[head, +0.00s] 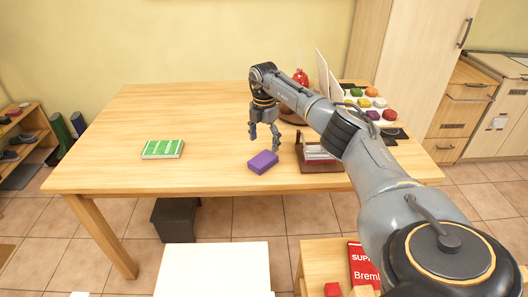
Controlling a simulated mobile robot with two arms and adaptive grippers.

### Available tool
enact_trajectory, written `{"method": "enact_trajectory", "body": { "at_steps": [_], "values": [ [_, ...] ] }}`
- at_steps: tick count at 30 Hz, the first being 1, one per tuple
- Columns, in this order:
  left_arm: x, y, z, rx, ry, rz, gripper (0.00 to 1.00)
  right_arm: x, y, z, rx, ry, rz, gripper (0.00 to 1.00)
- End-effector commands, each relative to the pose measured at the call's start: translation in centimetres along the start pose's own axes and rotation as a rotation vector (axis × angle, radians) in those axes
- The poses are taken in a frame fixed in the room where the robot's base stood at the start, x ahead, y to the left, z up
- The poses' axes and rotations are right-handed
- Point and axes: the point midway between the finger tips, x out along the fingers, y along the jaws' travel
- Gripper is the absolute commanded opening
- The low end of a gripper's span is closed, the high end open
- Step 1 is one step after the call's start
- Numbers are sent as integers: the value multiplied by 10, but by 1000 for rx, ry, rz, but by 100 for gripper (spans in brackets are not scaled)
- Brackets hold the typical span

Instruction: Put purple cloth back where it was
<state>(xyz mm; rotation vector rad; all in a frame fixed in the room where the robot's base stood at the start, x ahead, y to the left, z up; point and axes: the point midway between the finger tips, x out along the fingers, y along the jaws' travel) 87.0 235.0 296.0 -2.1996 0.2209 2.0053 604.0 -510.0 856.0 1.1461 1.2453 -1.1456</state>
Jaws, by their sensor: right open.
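A small purple block-like item (262,162), which looks like the folded purple cloth, lies on the wooden table (200,115) near its front edge. My right gripper (264,143) hangs above and just behind it, fingers pointing down and apart. The gripper looks empty, and the purple item appears to rest on the table below it. I cannot tell whether a fingertip touches it. My left gripper is not in view.
A green and white box (162,149) lies to the left on the table. A wooden holder with papers (320,154) stands close on the right. Behind my right arm are a red item (300,77) and several coloured round pieces (372,92). The table's left half is mostly clear.

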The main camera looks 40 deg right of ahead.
Motion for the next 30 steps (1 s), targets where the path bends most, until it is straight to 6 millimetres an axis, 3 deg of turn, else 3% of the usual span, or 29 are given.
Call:
{"method": "enact_trajectory", "body": {
  "at_steps": [3, 10, 30],
  "values": [
    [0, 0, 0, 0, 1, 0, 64, -26, 1, 0, 0, -1, 4, 78],
    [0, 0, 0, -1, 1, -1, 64, -54, 0, 0, -1, 0, 1, 78],
    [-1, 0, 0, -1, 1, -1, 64, -60, 0, 0, -1, 1, -1, 78]
  ]
}}
